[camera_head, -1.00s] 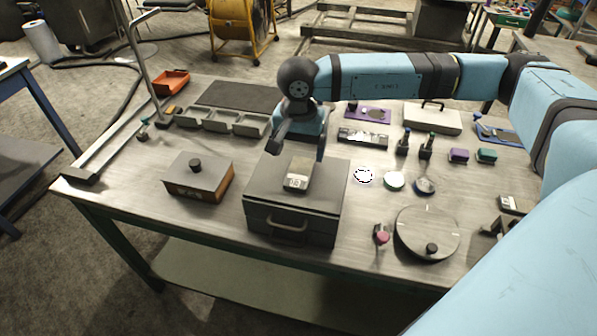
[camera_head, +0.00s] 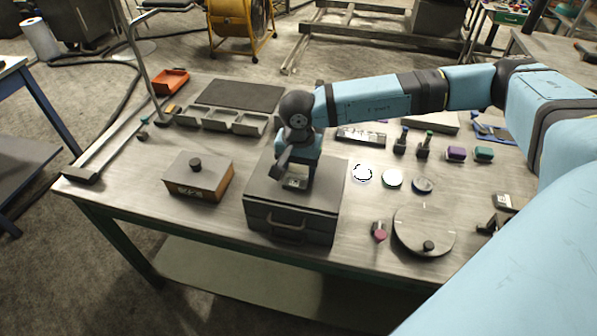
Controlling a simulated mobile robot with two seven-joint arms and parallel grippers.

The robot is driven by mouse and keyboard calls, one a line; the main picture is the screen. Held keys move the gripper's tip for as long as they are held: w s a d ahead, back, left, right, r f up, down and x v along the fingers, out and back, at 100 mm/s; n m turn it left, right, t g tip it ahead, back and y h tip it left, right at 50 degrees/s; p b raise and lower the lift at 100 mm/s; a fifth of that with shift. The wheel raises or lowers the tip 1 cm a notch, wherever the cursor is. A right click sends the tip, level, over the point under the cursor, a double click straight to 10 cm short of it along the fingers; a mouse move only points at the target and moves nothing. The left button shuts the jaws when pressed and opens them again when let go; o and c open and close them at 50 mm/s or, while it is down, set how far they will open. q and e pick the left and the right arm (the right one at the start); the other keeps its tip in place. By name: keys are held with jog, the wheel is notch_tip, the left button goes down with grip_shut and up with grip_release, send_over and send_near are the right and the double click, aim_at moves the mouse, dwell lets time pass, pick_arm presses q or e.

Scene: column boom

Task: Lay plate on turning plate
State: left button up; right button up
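A small light plate with dark markings (camera_head: 295,184) lies on the lid of a dark grey box with a front handle (camera_head: 273,204). The turning plate (camera_head: 424,232), a round grey disc with a black knob near its front edge, lies at the right front of the table. My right gripper (camera_head: 297,172) reaches down over the box lid, pointing downward. Its fingers are apart, on either side of the small plate, whose back part they and the gripper body hide. I cannot tell whether they touch it. My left gripper is not in view.
A brown box with a black knob (camera_head: 198,177) stands left of the grey box.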

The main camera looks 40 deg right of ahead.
jog(key=c, duration=0.8)
notch_tip(320, 180, up, 20)
jog(key=b, duration=0.2)
jog(key=n+p, duration=0.5)
send_over(287, 178)
notch_tip(287, 178, down, 5)
jog(key=s+a+f+n+p, duration=0.2)
jog(key=a+f+n+p, duration=0.2)
jog(key=f+n, duration=0.1)
jog(key=shift+s+f, duration=0.15)
jog(key=shift+f, duration=0.25)
